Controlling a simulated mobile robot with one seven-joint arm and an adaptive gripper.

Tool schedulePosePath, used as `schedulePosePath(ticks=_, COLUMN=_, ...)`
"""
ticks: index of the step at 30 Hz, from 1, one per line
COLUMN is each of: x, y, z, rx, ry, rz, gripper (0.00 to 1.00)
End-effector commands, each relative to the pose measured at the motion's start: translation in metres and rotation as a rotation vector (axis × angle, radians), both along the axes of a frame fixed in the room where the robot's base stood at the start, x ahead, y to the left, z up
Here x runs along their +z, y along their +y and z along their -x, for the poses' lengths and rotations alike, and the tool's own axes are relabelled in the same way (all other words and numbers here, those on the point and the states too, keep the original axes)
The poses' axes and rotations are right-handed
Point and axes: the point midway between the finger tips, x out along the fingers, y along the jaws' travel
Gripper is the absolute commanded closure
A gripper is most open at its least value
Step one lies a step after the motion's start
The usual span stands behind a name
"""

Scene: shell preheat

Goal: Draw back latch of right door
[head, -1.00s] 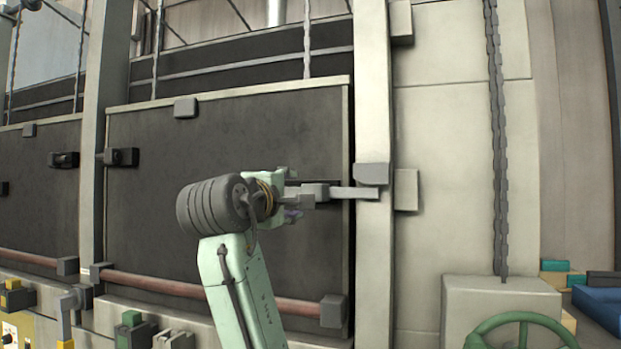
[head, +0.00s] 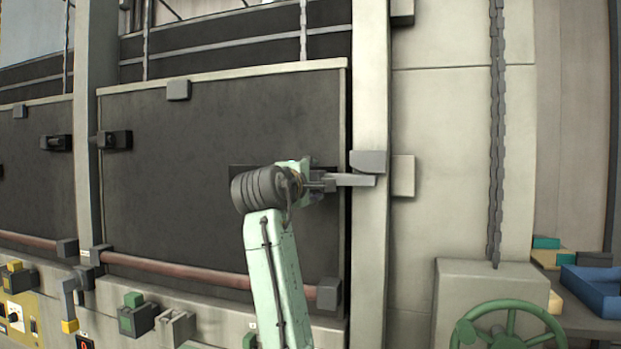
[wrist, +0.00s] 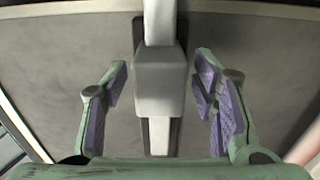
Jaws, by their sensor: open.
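The right door (head: 180,200) is a large dark panel with a pale frame, shut in the head view. Its latch is a grey sliding bar (head: 354,180) that reaches right across the post, under a grey keeper (head: 368,162). My gripper (head: 316,186) is at the latch and hides part of it. In the wrist view my gripper (wrist: 161,82) is open, with purple-padded fingers on either side of the latch's grey block (wrist: 160,90). Gaps show between the block and both fingers. The bar (wrist: 160,22) runs on past the block.
A pale post (head: 370,260) stands right of the door. A reddish rail (head: 180,274) crosses its lower part. A green handwheel (head: 508,330) is at lower right, and control boxes (head: 138,318) are at lower left.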

Motion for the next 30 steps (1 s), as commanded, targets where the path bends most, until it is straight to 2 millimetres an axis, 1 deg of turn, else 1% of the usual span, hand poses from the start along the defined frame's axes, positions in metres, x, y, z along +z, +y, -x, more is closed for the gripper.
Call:
schedulePosePath(ticks=4, x=-0.0003, y=0.0001, z=0.0001, rx=0.000, ry=0.000, rz=0.000, gripper=0.47)
schedulePosePath(ticks=27, x=-0.0003, y=0.0004, z=0.0004, rx=0.000, ry=0.000, rz=0.000, gripper=0.99)
schedulePosePath(ticks=30, x=-0.0003, y=0.0004, z=0.0004, rx=0.001, ry=0.000, rz=0.000, gripper=1.00)
